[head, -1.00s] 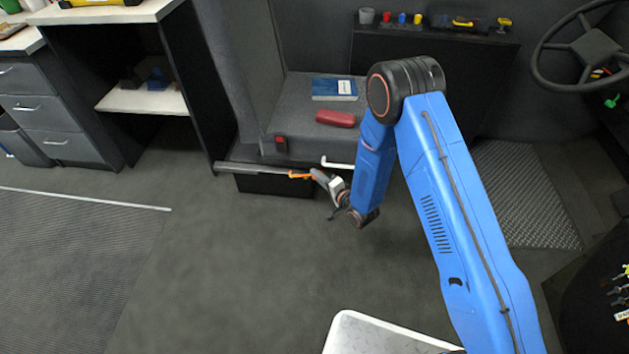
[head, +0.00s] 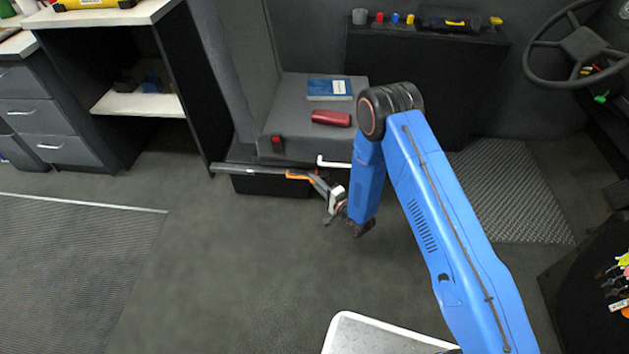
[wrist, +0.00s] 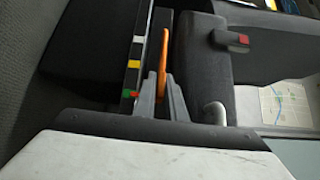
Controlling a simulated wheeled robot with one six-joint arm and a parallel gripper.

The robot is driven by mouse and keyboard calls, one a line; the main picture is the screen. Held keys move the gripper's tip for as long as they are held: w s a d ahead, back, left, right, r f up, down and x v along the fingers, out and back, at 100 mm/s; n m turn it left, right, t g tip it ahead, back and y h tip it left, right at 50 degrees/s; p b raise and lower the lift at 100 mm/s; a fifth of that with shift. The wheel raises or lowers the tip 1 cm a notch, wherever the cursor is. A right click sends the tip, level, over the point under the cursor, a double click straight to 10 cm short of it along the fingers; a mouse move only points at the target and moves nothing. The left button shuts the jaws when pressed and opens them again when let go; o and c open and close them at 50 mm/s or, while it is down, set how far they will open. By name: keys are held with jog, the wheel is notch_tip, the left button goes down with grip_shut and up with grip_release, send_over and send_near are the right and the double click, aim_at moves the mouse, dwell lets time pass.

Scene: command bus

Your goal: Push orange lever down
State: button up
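The orange lever (head: 300,175) sticks out at the right part of the grey bar in front of the low seat. My gripper (head: 318,184) is at the lever's right end. In the wrist view the lever (wrist: 165,47) stands up beyond my gripper (wrist: 160,78), and its near part lies in the narrow gap between the two grey fingers. I cannot tell whether the fingers press on it.
The grey bar (wrist: 133,62) carries coloured marks beside the lever. A white bent handle (head: 334,163) is close to the right. A red buckle (head: 277,145) is on the seat (head: 290,122), with a red case (head: 331,118) and a blue book (head: 329,89). The floor in front is clear.

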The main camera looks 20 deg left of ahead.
jog(key=o, duration=0.4)
jog(key=shift+f, duration=0.1)
jog(key=shift+c, duration=0.2)
jog(key=shift+d, duration=0.15)
jog(key=v, duration=1.7)
jog(key=shift+s, duration=0.1)
